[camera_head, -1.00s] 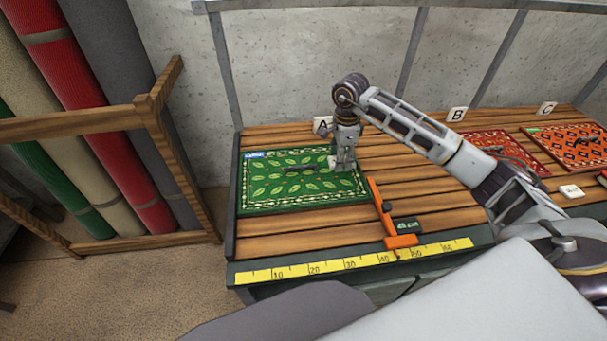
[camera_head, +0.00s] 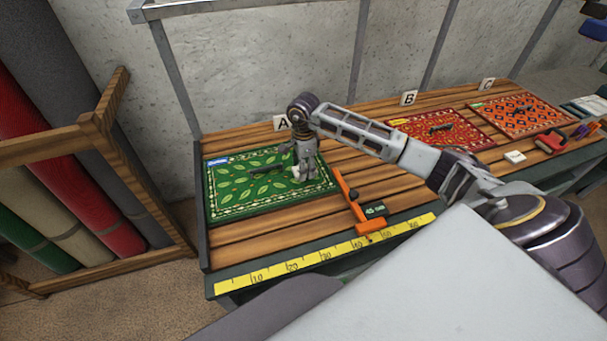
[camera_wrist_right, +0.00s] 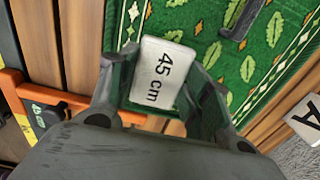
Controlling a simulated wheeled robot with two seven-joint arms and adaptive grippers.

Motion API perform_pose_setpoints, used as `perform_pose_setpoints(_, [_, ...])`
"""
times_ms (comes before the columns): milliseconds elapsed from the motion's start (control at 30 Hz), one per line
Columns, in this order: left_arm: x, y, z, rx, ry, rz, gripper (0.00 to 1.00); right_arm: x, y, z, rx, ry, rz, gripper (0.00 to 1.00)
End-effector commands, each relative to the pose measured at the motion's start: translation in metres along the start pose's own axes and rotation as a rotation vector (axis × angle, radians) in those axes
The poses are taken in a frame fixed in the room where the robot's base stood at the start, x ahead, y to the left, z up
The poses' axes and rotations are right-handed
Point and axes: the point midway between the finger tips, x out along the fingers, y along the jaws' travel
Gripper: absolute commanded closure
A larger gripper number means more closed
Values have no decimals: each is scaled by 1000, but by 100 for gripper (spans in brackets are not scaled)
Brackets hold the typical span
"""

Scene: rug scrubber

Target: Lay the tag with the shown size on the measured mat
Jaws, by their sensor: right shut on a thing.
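The green leaf-patterned mat (camera_head: 235,205) lies at the left end of the wooden bench. An orange sliding gauge (camera_head: 346,190) stands beside its right edge, with a dark display (camera_head: 375,209) that appears to read 45 cm. My right gripper (camera_head: 307,176) points down over the right part of the mat. In the wrist view, my right gripper (camera_wrist_right: 155,100) is shut on a white tag (camera_wrist_right: 162,72) marked "45 cm". The mat (camera_wrist_right: 262,58) shows behind the tag; I cannot tell whether they touch. My left gripper is not in view.
A dark handle-like piece (camera_head: 268,170) lies on the green mat. Red mat (camera_head: 425,138) and orange mat (camera_head: 520,112) lie further right. A white tag (camera_head: 515,156) lies near the bench front. A yellow ruler (camera_head: 320,258) runs along the front edge. Card A (camera_head: 281,122) stands behind the green mat.

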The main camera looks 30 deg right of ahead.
Motion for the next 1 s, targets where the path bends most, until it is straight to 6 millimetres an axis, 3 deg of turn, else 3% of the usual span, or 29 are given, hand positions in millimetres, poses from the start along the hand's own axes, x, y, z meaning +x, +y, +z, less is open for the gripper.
perform_pose_setpoints(433, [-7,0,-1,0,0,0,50,34,0,0,0,1,1,68])
perform_pose_setpoints(933, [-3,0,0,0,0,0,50,41,0,0,0,1,0,68])
perform_pose_setpoints(967, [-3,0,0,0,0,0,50,41,0,0,0,1,0,50])
perform_pose_setpoints(1000, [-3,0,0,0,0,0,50,40,0,0,0,1,0,45])
